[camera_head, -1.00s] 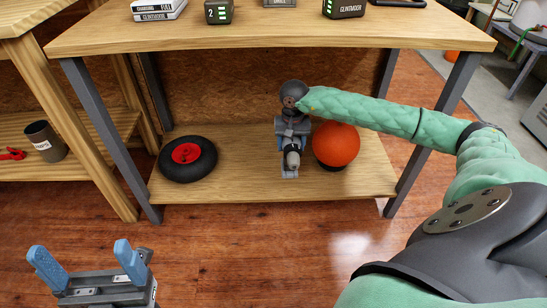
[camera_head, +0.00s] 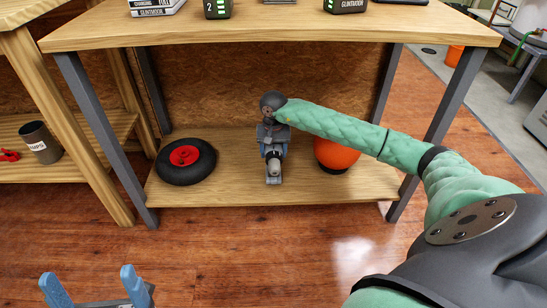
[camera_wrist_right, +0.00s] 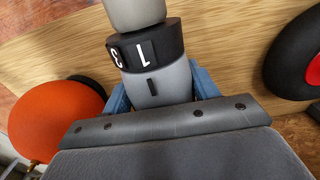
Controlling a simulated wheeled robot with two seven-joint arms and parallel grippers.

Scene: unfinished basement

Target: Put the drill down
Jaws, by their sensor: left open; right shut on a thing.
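The drill (camera_head: 272,163) is grey with a dark numbered collar and is at the lower shelf (camera_head: 225,191) of the workbench, between a wheel and an orange ball. My right gripper (camera_head: 273,147) is shut on it. In the right wrist view the drill (camera_wrist_right: 146,52) sticks out from between the blue fingertips (camera_wrist_right: 160,90) over the wood shelf. I cannot tell if the drill touches the shelf. My left gripper (camera_head: 97,290) is open and empty at the bottom left, above the floor.
A black wheel with a red hub (camera_head: 186,161) lies left of the drill. An orange ball (camera_head: 336,155) sits to the right, partly behind my right arm. The bench top (camera_head: 270,30) is above, with grey legs (camera_head: 98,135) at the sides. Bare shelf shows between wheel and drill.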

